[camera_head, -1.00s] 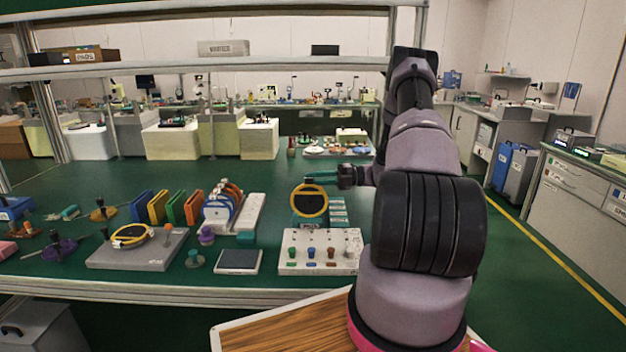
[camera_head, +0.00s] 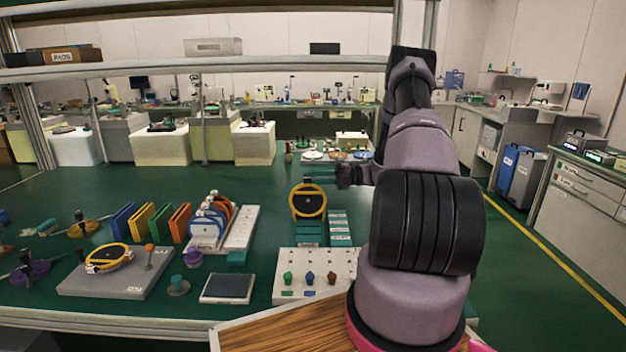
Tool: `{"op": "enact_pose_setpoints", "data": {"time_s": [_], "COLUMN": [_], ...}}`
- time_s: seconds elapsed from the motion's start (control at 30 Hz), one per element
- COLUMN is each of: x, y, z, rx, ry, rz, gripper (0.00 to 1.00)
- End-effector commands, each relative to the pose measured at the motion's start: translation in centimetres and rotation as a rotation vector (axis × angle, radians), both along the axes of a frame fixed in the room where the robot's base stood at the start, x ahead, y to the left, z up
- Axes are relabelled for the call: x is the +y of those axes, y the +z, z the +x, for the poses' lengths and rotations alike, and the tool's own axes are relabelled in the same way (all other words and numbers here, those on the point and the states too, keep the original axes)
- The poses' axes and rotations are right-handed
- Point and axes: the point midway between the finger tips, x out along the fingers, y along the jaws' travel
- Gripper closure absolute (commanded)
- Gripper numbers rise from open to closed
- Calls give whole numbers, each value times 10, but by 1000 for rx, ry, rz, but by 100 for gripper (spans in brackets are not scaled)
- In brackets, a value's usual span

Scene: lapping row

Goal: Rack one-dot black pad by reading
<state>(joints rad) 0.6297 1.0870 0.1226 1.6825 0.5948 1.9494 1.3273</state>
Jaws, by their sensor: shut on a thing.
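My gripper (camera_head: 322,178) is at mid-view, its fingers pointing left. It is shut on a round black pad with a yellow rim (camera_head: 308,201), which hangs upright below the fingers. I cannot make out any dots on the pad. Behind and below the pad is a teal block or holder (camera_head: 309,232), partly hidden by it. A white rack (camera_head: 238,232) to the left holds several upright discs with blue, orange and white rims. Another yellow-rimmed round piece (camera_head: 107,259) lies on a grey plate (camera_head: 135,283) at front left.
Blue, yellow, green and orange upright panels (camera_head: 160,220) stand left of the rack. A dark-topped square pad (camera_head: 228,288) and a white board with coloured pegs (camera_head: 335,262) sit at the front. A shelf beam (camera_head: 200,66) spans above. Green bench is clear at upper left.

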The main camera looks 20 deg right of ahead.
Motion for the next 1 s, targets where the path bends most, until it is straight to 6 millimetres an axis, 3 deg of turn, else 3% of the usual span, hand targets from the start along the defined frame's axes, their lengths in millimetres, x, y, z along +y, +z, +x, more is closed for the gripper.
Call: {"op": "enact_pose_setpoints", "data": {"time_s": [0.37,1.0], "x": [-1,-1], "y": [-3,-54], "z": [-1,-1], "rx": [-1,-1], "ry": [5,5], "rz": [-5,-5], "gripper": [100,100]}}
